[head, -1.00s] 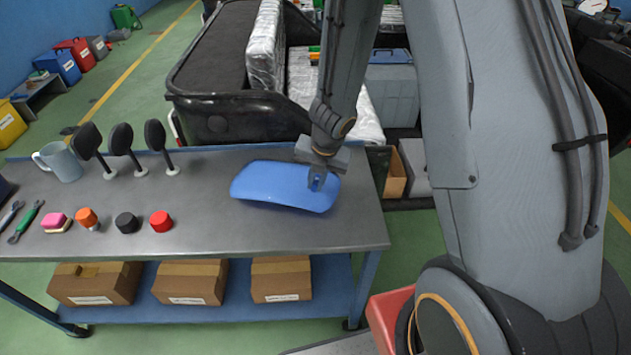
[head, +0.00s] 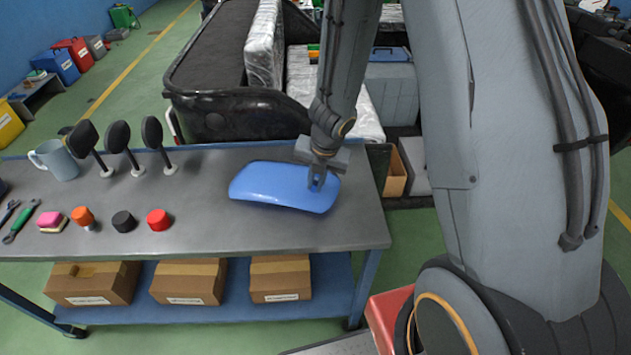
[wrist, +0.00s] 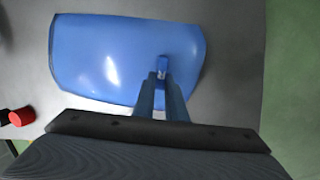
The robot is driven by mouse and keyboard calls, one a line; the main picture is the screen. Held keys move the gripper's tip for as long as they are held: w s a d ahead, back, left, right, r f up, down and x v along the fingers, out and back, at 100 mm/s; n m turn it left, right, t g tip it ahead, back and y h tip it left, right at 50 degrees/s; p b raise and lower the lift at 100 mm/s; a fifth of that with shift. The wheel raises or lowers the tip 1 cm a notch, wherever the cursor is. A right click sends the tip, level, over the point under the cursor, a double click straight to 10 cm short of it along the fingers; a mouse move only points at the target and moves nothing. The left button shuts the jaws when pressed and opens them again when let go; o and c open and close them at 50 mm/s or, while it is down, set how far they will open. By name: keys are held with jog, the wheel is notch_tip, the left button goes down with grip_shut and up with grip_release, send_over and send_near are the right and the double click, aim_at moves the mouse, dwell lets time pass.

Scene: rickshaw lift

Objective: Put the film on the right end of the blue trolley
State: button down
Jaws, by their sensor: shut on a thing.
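A glossy blue curved sheet (head: 272,188), which I take to be the film, lies on the grey top of the blue trolley (head: 220,228), towards its right end. It fills the upper part of the wrist view (wrist: 100,62). My gripper (head: 317,183) points down at the sheet's right part. Whether the sheet is wholly resting on the trolley top or slightly raised I cannot tell.
Several black round mirrors on stems (head: 119,137), a mug (head: 54,159) and red (head: 158,219), black and orange knobs stand on the trolley's left part. Cardboard boxes (head: 188,281) sit on its lower shelf. The black rickshaw (head: 235,118) is behind. The trolley's right edge is clear.

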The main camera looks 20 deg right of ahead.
jog(key=shift+s+b+x, duration=0.2)
jog(key=shift+b+x, duration=0.7)
jog(key=shift+b, duration=0.2)
jog(key=c, duration=1.7)
grip_release()
jog(key=p+v, duration=0.7)
jog(key=v, duration=0.1)
jog(key=shift+d, duration=0.1)
